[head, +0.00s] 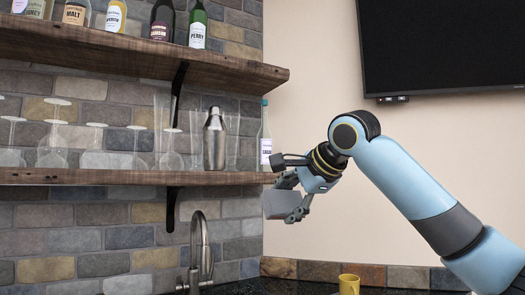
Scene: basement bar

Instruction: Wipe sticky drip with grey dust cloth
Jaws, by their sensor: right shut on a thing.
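My right gripper (291,203) comes in from the right and is beside the right end of the lower shelf. It is shut on a small grey block-like thing, which looks like the folded grey dust cloth (276,205). The cloth is held in the air, close to the shelf end; whether it touches the shelf I cannot tell. I cannot make out a sticky drip anywhere in this view. My left gripper is not in view.
The lower shelf (120,178) holds several glasses, a metal shaker (214,140) and a clear bottle (264,142) near my gripper. The upper shelf (140,55) holds labelled bottles. Below are a tap (203,245) and a yellow mug (349,284). A dark screen (445,45) hangs at upper right.

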